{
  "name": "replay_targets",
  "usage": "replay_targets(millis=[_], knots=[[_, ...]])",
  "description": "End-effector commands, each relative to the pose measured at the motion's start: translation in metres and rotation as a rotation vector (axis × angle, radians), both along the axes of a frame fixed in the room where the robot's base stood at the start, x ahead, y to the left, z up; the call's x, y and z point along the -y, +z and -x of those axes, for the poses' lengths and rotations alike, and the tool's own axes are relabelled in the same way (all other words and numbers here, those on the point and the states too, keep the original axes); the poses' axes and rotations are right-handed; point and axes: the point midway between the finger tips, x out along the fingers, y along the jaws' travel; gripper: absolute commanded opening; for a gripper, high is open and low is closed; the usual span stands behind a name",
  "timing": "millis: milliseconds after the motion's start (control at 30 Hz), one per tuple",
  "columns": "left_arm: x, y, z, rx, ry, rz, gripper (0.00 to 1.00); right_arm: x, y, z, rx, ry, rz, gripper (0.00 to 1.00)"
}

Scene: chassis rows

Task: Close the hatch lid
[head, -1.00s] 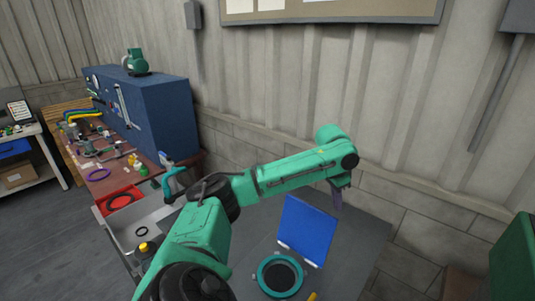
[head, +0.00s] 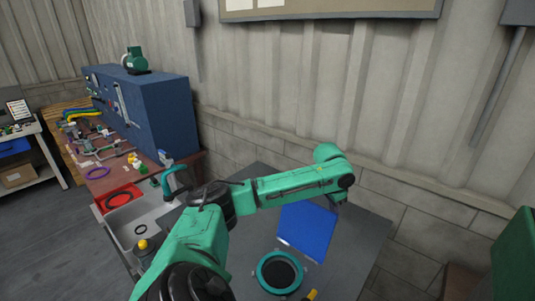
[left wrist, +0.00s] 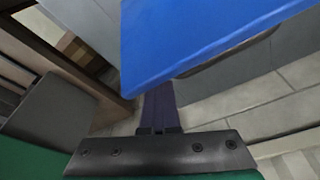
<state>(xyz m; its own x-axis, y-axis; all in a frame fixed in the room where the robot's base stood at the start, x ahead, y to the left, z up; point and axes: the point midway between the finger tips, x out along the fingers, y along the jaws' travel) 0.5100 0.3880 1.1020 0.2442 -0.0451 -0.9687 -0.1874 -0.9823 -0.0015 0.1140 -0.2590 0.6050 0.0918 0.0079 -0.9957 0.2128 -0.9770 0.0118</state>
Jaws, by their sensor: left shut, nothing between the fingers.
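The hatch lid (head: 307,232) is a blue panel standing raised at the back of a round teal hatch ring (head: 262,272) with a dark centre, on a grey table. In the left wrist view the lid (left wrist: 205,35) fills the upper middle and right. My left gripper is at the far side of the lid, by its upper right corner, and its fingers are mostly hidden in the head view. In the left wrist view its dark purple fingers (left wrist: 158,105) are shut and empty, running in under the lid's edge. I cannot tell whether they touch it. My right gripper is out of view.
The wall (head: 400,200) stands close behind the table (head: 350,250). A yellow-tipped item (head: 311,295) lies at the ring's front right. A grey tray (head: 140,222) with a dark ring and a red tray (head: 117,197) are at the left, by a cluttered bench.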

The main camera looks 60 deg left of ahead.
Motion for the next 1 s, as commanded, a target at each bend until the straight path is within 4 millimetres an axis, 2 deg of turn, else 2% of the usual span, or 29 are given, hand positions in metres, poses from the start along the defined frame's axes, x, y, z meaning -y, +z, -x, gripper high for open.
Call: replay_targets(millis=[1000], knots=[[0.019,-0.001,0.065,-0.017,0.003,-0.005,0.00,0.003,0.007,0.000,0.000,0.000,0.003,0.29]])
